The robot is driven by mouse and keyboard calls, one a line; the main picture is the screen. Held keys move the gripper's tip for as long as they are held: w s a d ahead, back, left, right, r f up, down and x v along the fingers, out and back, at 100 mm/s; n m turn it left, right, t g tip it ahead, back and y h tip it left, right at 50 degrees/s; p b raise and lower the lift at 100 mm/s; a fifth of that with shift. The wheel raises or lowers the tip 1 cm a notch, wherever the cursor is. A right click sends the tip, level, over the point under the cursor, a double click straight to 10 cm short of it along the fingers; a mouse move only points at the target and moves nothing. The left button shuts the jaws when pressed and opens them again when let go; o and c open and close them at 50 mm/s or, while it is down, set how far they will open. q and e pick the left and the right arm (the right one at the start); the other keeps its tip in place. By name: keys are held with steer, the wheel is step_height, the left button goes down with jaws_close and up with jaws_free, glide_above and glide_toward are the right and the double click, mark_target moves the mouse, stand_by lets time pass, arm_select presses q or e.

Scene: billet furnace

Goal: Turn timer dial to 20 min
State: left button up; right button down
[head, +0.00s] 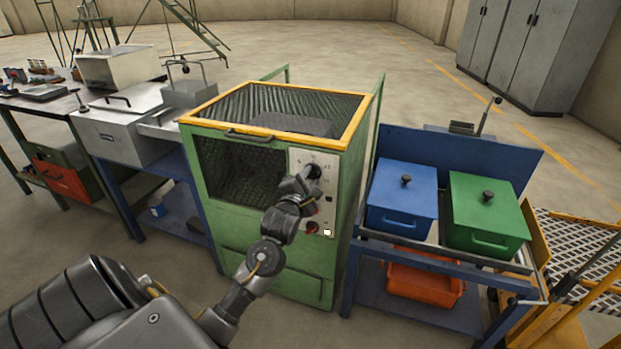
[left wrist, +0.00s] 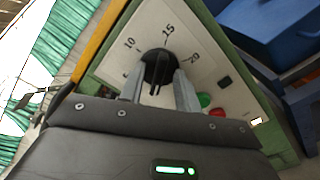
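The timer dial is a round black knob (left wrist: 159,66) on a pale panel with 5, 10, 15 and 20 printed around it. In the head view the knob (head: 314,171) sits high on the control panel (head: 325,160) of the green furnace (head: 270,210). My left gripper (left wrist: 160,80) has one finger on each side of the knob, and the fingertips appear to touch its sides. In the head view my left gripper (head: 306,177) reaches the panel from below left. The exact pointer direction is hard to read. My right gripper is not in view.
Below the dial are a green button (left wrist: 204,99), a red button (left wrist: 217,112) and a dark switch (left wrist: 224,81). A blue bench (head: 470,165) with a blue box (head: 403,200) and a green box (head: 487,213) stands right of the furnace. A workbench stands left.

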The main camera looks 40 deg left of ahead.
arm_select(q)
steer(key=shift+w+a, duration=0.15)
steer(key=shift+w, duration=0.35)
jaws_close()
